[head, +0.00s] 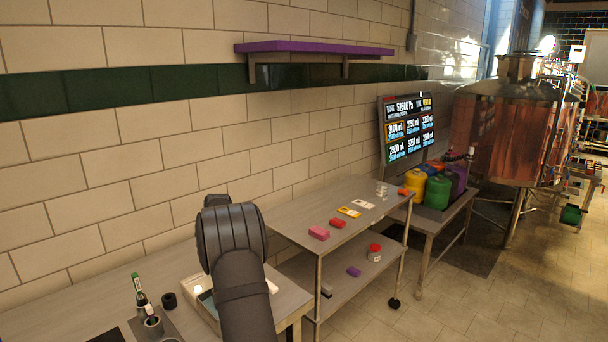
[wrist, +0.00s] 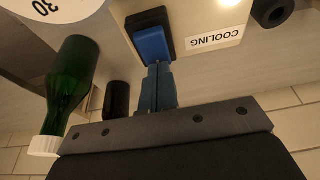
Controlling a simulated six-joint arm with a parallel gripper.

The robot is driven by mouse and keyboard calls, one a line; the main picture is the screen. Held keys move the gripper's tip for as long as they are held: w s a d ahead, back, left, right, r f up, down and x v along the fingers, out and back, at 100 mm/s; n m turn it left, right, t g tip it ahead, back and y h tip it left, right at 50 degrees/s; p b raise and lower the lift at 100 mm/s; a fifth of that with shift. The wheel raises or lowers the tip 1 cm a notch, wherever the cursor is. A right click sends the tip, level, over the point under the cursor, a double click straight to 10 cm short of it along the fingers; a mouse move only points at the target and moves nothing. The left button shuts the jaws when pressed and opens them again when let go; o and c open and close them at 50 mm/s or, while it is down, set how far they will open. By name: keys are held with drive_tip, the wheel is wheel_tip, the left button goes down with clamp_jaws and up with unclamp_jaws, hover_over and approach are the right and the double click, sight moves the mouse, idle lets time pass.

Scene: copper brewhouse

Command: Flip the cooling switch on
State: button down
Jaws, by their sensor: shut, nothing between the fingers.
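In the wrist view, a blue rocker switch (wrist: 153,45) sits in a black housing on a cream panel (wrist: 207,25) marked COOLING, which appears upside down. My gripper (wrist: 160,68) is shut and empty. Its fingertips are right at the lower edge of the blue rocker; I cannot tell whether they touch it. A bright white spot (wrist: 229,3) glows on the panel. In the head view, the cream box (head: 205,308) shows only partly on the near bench, and my arm hides the switch and the fingertips.
A green bottle with a white cap (wrist: 72,90) and a dark cylinder (wrist: 117,100) are left of my fingers in the wrist view. A round white disc marked 30 (wrist: 45,8) is at the corner. A steel cart (head: 330,208) with small items stands right of the bench.

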drive_tip(key=shift+r, duration=3)
drive_tip(key=shift+r, duration=0.15)
drive_tip(key=v, duration=1.7)
drive_tip(key=x, duration=1.7)
drive_tip(key=shift+f, duration=0.7)
